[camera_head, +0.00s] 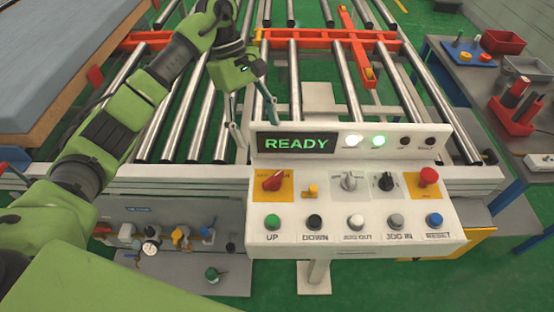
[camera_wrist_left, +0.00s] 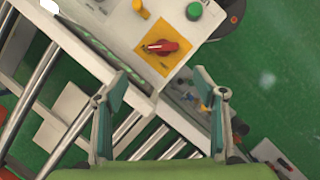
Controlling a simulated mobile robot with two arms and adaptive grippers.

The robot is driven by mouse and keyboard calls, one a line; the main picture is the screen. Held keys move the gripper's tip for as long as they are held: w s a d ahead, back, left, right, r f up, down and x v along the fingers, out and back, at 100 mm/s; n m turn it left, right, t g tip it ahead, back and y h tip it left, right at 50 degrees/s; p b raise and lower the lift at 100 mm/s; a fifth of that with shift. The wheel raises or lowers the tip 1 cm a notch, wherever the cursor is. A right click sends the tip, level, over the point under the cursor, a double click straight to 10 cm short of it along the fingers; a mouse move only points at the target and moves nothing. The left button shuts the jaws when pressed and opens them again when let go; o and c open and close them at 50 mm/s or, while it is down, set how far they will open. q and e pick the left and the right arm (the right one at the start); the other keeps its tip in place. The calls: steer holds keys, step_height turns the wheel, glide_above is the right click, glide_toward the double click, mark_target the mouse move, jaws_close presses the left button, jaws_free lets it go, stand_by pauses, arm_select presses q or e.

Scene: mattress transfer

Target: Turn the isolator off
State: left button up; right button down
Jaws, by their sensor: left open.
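The isolator is a red rotary knob (camera_head: 273,181) on a yellow plate (camera_head: 286,195) at the upper left of the white control panel (camera_head: 350,240). Its handle sits slanted in the head view. In the left wrist view the red knob (camera_wrist_left: 163,47) lies ahead of the fingertips, with its handle lying roughly across the picture. My left gripper (camera_head: 252,113) is open and empty, above and behind the panel's left end, clear of the knob. Its two spread fingers also show in the left wrist view (camera_wrist_left: 161,82). My right gripper is not in view.
The panel's display (camera_head: 296,143) reads READY, with lit lamps beside it. A yellow switch (camera_head: 311,191), more knobs, a red mushroom button (camera_head: 428,176) and a row of push buttons crowd the panel. A roller conveyor (camera_head: 210,120) lies behind. Valves (camera_head: 180,238) stand at lower left.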

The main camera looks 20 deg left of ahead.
arm_select(q)
steer(key=p, duration=0.3)
glide_above(272, 176)
steer(key=a, duration=0.2)
step_height(272, 176, down, 6)
steer(key=p+x, duration=0.1)
steer(key=x, duration=0.2)
steer(key=w+p+x, duration=0.1)
steer(key=x, duration=0.2)
steer(key=shift+w+a+f, duration=0.1)
steer(key=shift+w+f, duration=0.05)
steer(key=shift+f, duration=0.25)
steer(key=c, duration=1.1)
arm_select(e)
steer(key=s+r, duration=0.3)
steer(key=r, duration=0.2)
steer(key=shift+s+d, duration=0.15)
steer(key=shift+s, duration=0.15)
